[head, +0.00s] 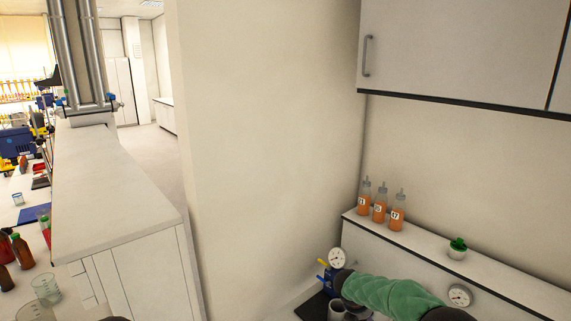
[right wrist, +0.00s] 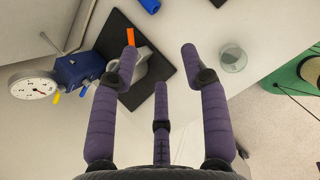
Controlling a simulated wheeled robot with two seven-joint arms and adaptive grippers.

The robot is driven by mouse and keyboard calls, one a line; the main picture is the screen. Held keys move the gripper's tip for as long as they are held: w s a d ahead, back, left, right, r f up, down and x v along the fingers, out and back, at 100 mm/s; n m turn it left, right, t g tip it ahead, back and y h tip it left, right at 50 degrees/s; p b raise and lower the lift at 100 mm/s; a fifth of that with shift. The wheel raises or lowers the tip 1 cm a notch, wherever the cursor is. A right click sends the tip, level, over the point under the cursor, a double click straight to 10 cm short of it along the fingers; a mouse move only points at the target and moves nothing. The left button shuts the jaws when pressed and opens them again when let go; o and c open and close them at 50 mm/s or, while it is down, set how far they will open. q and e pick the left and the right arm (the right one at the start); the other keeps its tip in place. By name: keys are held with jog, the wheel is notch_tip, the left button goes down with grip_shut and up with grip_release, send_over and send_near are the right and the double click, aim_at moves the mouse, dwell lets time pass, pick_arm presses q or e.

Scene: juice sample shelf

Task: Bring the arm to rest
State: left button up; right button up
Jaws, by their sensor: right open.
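My right gripper (right wrist: 160,65) shows in the right wrist view with its purple fingers spread apart and nothing between them. Its fingers are over a pale surface and a dark mat (right wrist: 173,82). A grey-white rounded object (right wrist: 150,70) on the mat is partly hidden behind a finger; I cannot tell whether the finger touches it. My left gripper is not in view. In the head view I cannot make out either gripper clearly.
A blue device (right wrist: 80,68) with a dial gauge (right wrist: 35,86) stands left of the fingers. A clear glass vessel (right wrist: 233,58) is at right. Three orange bottles (head: 380,209) and a green-topped jar (head: 457,248) stand on the ledge (head: 500,275) under a wall cabinet (head: 455,45).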

jog(key=s+a+f+m+g+y, duration=0.2)
jog(key=s+a+f+m+y, duration=0.3)
jog(key=s+f, duration=0.5)
jog(key=s+a+f+m+g+y, duration=0.1)
jog(key=s+a+f+m+y, duration=0.1)
jog(key=s+a+f+m, duration=0.5)
jog(key=s+a+f+m+y, duration=0.15)
jog(key=s+f+m, duration=0.35)
jog(key=s, duration=0.6)
jog(key=s+a+f+m, duration=0.2)
jog(key=s+m, duration=0.6)
jog(key=s, duration=0.2)
notch_tip(320, 180, down, 19)
jog(key=b, duration=1.9)
jog(key=shift+f+b, duration=0.15)
jog(key=shift+b, duration=0.2)
